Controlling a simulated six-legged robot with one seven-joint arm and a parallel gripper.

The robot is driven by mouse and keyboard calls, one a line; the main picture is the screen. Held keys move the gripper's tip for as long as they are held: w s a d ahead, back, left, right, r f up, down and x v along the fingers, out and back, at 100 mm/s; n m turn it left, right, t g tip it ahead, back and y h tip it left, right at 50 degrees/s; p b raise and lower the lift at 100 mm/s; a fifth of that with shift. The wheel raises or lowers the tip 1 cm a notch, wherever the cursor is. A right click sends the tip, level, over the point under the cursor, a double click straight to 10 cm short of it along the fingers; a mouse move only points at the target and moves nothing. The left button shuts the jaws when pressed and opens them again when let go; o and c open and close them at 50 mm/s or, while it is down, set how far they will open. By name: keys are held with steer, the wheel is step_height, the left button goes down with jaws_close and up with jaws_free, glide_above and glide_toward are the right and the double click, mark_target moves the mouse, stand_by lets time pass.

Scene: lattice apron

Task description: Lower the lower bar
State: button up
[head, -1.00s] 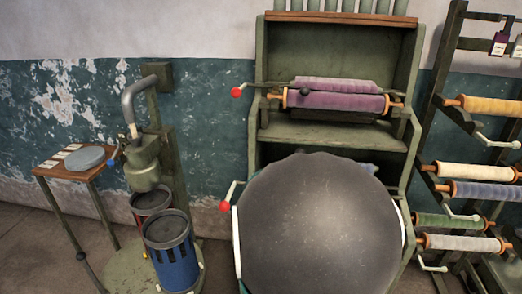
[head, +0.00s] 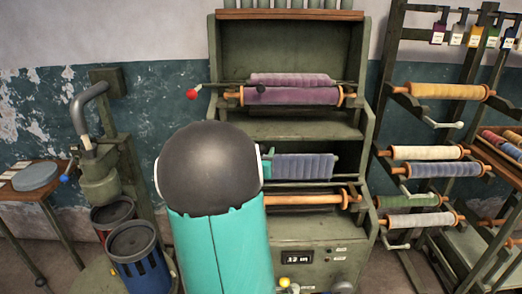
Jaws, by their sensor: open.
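The green cabinet (head: 218,60) holds an upper and a lower roller station. The upper station has a purple cloth roll (head: 285,97) and a bar with a red-knobbed handle (head: 191,94) at its left end. In the lower station, a bar with bluish-purple cloth (head: 303,167) sits above a bare wooden roller (head: 303,200). Their left ends, and any lower red-knobbed handle, are hidden behind my dark-domed, teal arm link. I cannot tell the lower bar's exact height setting.
A panel with a small display (head: 298,257) and knobs is below the lower station. At right, a rack (head: 388,70) carries several cloth rollers with white cranks. At left are a press (head: 100,175), a blue bin (head: 140,270) and a small table (head: 20,190).

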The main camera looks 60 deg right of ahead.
steer(key=shift+x, duration=1.1)
steer(key=shift+w, duration=0.1)
steer(key=shift+c, duration=0.2)
jaws_close()
